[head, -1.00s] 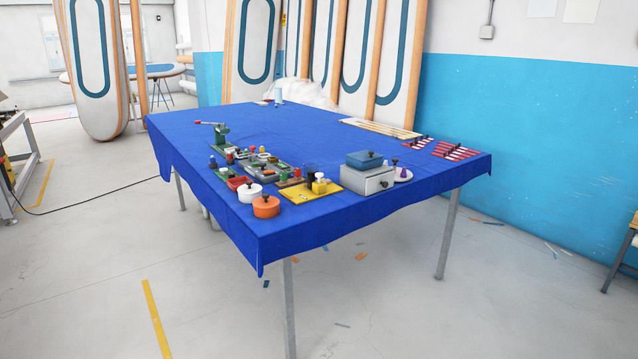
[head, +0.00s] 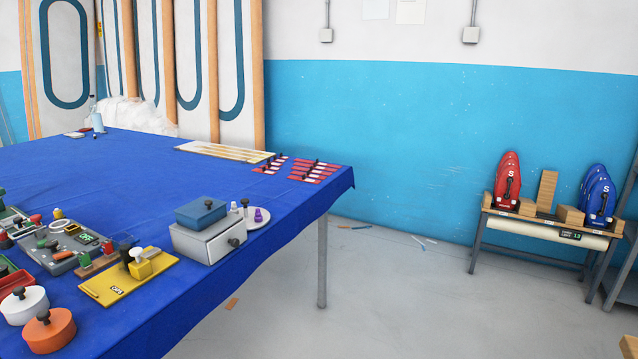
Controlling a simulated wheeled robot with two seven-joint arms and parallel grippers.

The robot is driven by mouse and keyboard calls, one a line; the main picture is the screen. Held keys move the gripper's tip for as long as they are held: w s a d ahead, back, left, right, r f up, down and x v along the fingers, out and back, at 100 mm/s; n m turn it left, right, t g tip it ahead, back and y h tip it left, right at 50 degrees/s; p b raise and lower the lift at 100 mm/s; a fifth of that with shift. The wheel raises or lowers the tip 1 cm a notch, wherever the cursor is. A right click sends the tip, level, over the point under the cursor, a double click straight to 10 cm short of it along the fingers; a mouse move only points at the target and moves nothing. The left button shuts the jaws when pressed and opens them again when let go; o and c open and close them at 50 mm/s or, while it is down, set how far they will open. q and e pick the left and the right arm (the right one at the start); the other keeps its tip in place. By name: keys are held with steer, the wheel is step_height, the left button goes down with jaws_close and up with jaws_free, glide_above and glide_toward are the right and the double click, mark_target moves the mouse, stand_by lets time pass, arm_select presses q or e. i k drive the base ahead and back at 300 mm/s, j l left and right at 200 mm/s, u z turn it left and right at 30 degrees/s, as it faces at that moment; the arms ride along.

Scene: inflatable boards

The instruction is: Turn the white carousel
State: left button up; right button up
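A white round disc (head: 262,222), which looks like the carousel, lies on the blue-covered table near its right edge. It carries a purple piece (head: 258,214), and a white piece (head: 234,206) and a dark-knobbed post (head: 245,206) show at its left side. A grey box (head: 205,242) with a black front knob and a blue lidded container (head: 201,213) on top stands in front of the disc and hides part of it. A white round pot (head: 24,306) with a black knob stands at the lower left. Neither of my grippers is in view.
The table (head: 140,165) has a yellow board (head: 115,284), an orange pot (head: 49,332) and several small fixtures at left. Red strips (head: 312,172) lie at the far right corner. A bench (head: 545,225) with red and blue boards stands by the wall. Floor right of the table is mostly clear.

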mark_target(246, 209)
steer(key=i+z, duration=0.3)
steer(key=i, duration=0.8)
steer(key=i+l, duration=0.05)
steer(key=l, duration=0.05)
